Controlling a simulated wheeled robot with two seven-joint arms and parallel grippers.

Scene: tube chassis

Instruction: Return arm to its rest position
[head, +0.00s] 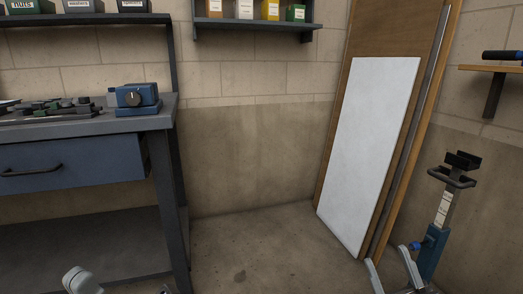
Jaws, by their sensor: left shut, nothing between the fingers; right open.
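A pale grey part of my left gripper (82,281) shows at the bottom edge, in front of the workbench. It is shut with nothing in it, and most of it is cut off by the frame. My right gripper (386,257) shows at the bottom right as two pale fingers, spread apart and empty. It is in front of the leaning panels and just left of the blue stand in the picture. The rest of both arms is out of view.
A workbench (75,125) with a blue drawer (75,163) stands left, bearing tools and a blue device (137,98). A white panel (370,150) leans on the wall. A blue stand (432,250) is at right. The middle floor (265,250) is clear.

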